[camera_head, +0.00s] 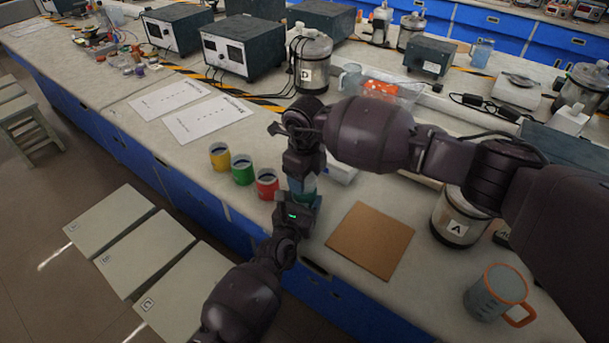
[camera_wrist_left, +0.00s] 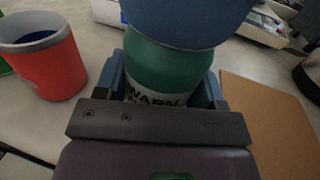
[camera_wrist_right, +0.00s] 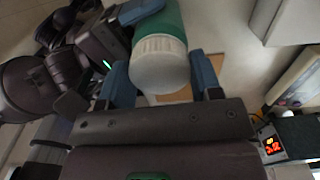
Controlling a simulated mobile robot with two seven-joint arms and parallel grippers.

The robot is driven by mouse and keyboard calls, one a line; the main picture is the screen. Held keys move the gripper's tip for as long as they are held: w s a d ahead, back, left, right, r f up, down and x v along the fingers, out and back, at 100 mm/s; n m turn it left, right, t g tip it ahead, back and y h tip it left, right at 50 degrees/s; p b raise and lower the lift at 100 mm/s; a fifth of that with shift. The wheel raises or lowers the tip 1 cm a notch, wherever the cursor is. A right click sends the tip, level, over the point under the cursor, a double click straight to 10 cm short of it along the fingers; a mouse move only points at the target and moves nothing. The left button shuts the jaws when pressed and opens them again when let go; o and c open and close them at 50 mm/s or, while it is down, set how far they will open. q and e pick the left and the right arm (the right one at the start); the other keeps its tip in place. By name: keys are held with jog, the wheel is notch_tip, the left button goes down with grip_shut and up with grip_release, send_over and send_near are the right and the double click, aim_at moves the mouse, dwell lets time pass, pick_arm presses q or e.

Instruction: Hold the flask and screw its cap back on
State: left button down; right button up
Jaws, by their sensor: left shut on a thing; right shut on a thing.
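The flask is green with a white label; in the left wrist view its body (camera_wrist_left: 165,68) stands between my left gripper's blue fingers (camera_wrist_left: 165,95), which are shut on it. In the head view my left gripper (camera_head: 298,203) holds it above the table's front edge. My right gripper (camera_head: 303,172) comes down over it from above. In the right wrist view the white ribbed cap (camera_wrist_right: 160,65) sits between my right gripper's blue fingers (camera_wrist_right: 163,80), in line with the green flask (camera_wrist_right: 165,22). I cannot tell whether cap and flask threads are engaged. A blue shape covers the flask top in the left wrist view.
Yellow (camera_head: 219,157), green (camera_head: 242,170) and red (camera_head: 267,184) cups stand left of my grippers. A brown board (camera_head: 371,241) lies right, then jar A (camera_head: 457,218) and a grey-blue mug (camera_head: 494,293). Jar D (camera_head: 311,62) and instrument boxes (camera_head: 243,48) stand behind.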

jog(key=m, duration=0.8)
jog(key=o, duration=1.1)
notch_tip(320, 180, up, 12)
pick_arm(q)
jog(key=shift+c, duration=0.7)
grip_release()
